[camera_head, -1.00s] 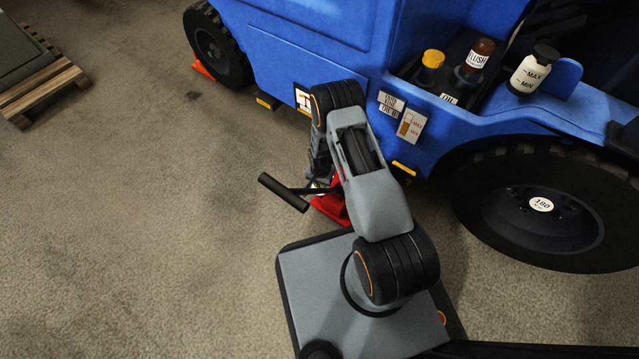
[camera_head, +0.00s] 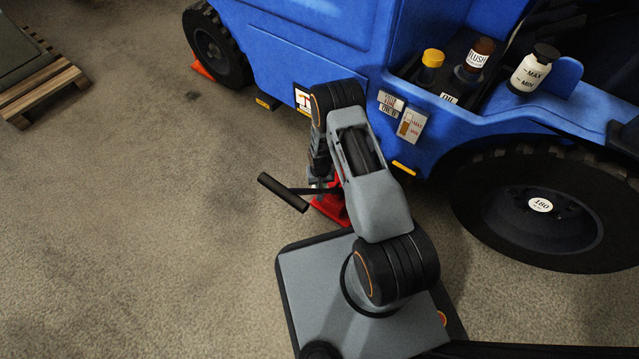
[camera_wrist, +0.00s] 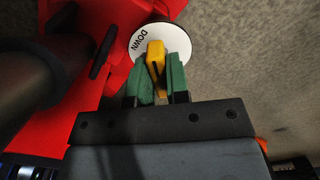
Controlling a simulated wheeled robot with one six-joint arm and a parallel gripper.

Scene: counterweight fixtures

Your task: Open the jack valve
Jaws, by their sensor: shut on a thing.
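The red jack (camera_head: 331,207) stands on the floor beside the blue truck, partly hidden behind my arm. Its black handle (camera_head: 284,192) sticks out to the left. In the wrist view the red jack body (camera_wrist: 110,20) fills the upper left. A round white dial marked DOWN (camera_wrist: 178,38) sits on it, with a yellow valve lever (camera_wrist: 155,55) in front. My gripper (camera_wrist: 156,75) has green fingers, one on each side of the yellow lever, and is shut on it. My gripper is hidden behind my arm in the head view.
The blue truck (camera_head: 290,45) stands close behind the jack, with a black front wheel (camera_head: 540,205) at the right. Bottles, including a white MAX/MIN one (camera_head: 533,72), stand on the truck. A wooden pallet (camera_head: 45,90) lies far left.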

